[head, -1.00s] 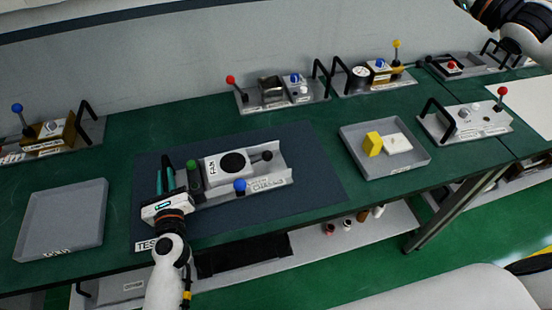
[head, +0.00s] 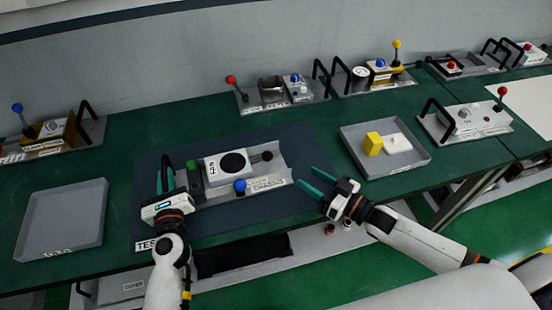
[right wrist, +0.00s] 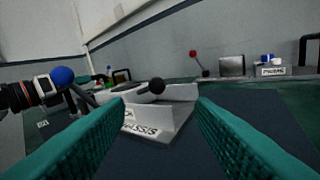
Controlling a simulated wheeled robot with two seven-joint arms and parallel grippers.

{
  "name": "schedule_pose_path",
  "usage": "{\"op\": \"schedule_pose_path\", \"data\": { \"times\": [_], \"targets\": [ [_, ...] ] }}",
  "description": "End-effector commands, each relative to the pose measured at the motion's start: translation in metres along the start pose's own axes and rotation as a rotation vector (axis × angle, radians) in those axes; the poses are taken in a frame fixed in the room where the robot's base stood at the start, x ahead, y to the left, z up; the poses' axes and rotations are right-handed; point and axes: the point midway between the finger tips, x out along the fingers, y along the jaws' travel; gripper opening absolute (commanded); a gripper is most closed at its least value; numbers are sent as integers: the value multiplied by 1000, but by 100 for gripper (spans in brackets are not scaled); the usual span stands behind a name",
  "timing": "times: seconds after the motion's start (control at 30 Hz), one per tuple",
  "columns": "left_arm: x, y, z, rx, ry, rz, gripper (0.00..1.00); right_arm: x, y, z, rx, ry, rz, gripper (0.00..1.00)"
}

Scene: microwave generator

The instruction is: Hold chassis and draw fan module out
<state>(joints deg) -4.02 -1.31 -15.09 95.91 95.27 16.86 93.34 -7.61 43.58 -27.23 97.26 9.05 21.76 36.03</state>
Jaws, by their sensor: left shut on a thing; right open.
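The grey chassis (head: 270,182) sits on the dark mat in the head view. The white fan module (head: 216,168), with a round black fan, sits in it and has a dark ball knob (head: 267,156) at its right. A blue knob (head: 240,186) and a green knob (head: 191,166) stand on the chassis. My left gripper (head: 165,178) is shut at the chassis's left end; its grip is partly hidden. My right gripper (head: 314,185) is open and empty, right of the chassis. In the right wrist view the dark ball knob (right wrist: 156,86) and chassis (right wrist: 160,125) lie beyond the open fingers.
A grey tray (head: 345,132) with a yellow block (head: 373,144) and a white piece (head: 397,143) stands at right. An empty grey tray (head: 62,218) is at left. Other fixtures with upright levers line the back. The mat (head: 300,205) is bare around the chassis.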

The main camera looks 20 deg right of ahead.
Motion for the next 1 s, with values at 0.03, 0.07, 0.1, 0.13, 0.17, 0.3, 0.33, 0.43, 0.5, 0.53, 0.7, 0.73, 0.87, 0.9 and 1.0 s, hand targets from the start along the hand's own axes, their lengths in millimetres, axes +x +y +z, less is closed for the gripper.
{"op": "schedule_pose_path", "data": {
  "times": [0.03,0.07,0.1,0.13,0.17,0.3,0.33,0.43,0.5,0.53,0.7,0.73,0.87,0.9,1.0],
  "targets": [
    [-2,-2,7,0,-13,-4,0,3,2,-3,-4,-1,2,50],
    [-2,-2,7,0,-13,-4,0,5,3,-3,-6,-1,3,50],
    [-2,-2,7,0,-13,-4,0,10,4,-3,-6,-2,4,50],
    [-2,-2,7,0,-13,-4,0,13,4,-4,-6,-2,4,50],
    [-2,-2,7,0,-13,-4,0,18,3,-3,-6,-3,4,50],
    [-2,-2,7,0,-13,-4,0,45,3,-2,-6,-4,4,50],
    [-2,-2,7,0,-13,-4,0,52,3,-2,-6,-5,5,50],
    [-2,-2,7,0,-13,-4,0,72,3,-2,-5,-3,4,50],
    [-2,-2,7,0,-13,-4,0,85,3,-2,-5,-3,4,50],
    [-2,-2,7,0,-13,-4,0,90,3,-2,-5,-2,4,50],
    [-2,-2,7,0,-13,-4,0,111,3,-3,-4,0,3,50],
    [-2,-2,7,0,-13,-4,0,113,3,-3,-4,0,3,50],
    [-2,-2,7,0,-13,-4,0,119,3,-3,-4,1,3,50],
    [-2,-2,7,0,-13,-4,0,119,3,-3,-4,1,3,50],
    [-2,-2,7,0,-12,-4,0,120,3,-3,-4,1,3,50]
  ]
}}
